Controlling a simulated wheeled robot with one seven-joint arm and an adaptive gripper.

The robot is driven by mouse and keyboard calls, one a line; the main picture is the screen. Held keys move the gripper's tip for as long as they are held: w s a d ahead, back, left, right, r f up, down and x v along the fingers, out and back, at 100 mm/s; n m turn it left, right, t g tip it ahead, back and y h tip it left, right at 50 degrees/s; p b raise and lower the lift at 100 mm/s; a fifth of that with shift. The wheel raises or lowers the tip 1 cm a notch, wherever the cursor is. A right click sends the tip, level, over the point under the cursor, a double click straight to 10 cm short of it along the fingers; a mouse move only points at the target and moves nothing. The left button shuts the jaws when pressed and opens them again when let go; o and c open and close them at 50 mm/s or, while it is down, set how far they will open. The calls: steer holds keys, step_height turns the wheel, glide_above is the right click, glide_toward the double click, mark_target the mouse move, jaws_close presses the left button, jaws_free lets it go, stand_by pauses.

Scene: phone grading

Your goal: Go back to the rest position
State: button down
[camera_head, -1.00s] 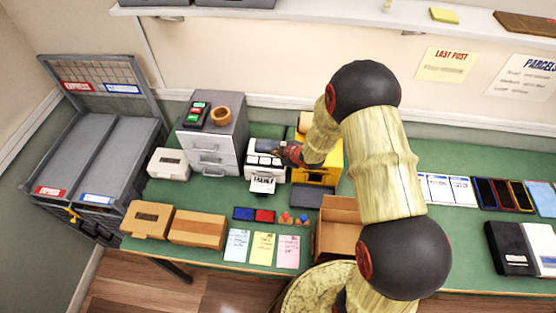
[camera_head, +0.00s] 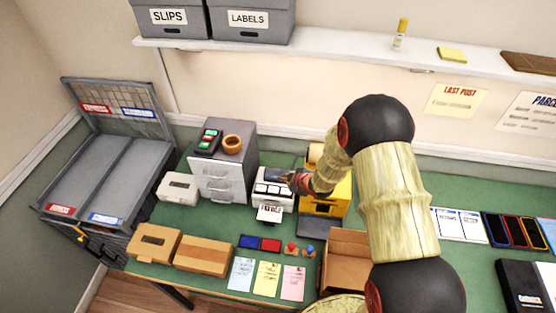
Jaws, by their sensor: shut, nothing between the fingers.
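My gripper (camera_head: 291,178) is at the end of my arm, over the right side of the white label printer (camera_head: 272,195) on the green table. It looks dark and small here, and its fingers are shut with nothing visible in them. A printed slip (camera_head: 270,213) sticks out of the printer's front. The yellow machine (camera_head: 340,190) stands just right of the gripper, partly hidden by my arm. I cannot tell whether the gripper touches the printer.
An open cardboard box (camera_head: 345,252) sits below my arm. A grey drawer cabinet (camera_head: 222,170) stands left of the printer. Phones (camera_head: 515,231) lie at the right. A shelf (camera_head: 320,54) runs along the wall. Green table surface (camera_head: 450,175) is bare behind the phones.

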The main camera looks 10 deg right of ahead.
steer(key=s+d+r+m+h+b, duration=0.25)
steer(key=s+r+b, duration=0.2)
steer(key=r, duration=0.35)
steer(key=s+d+r+m+h+b, duration=0.2)
steer(key=s+d+r+m+b, duration=0.15)
steer(key=r+b, duration=0.3)
steer(key=s+a+m+g+b, duration=0.1)
steer(key=s+m+b, duration=0.1)
steer(key=s, duration=0.7)
steer(key=s+a+m+g+y+b, duration=0.1)
steer(key=s+b, duration=0.3)
steer(key=s, duration=0.5)
steer(key=s+a+r+m+g+b, duration=0.1)
steer(key=s+a+m+b, duration=0.2)
steer(key=s, duration=0.6)
steer(key=shift+a+m+b, duration=0.15)
steer(key=shift+m+b, duration=0.2)
steer(key=shift+m, duration=0.05)
steer(key=shift+y, duration=0.25)
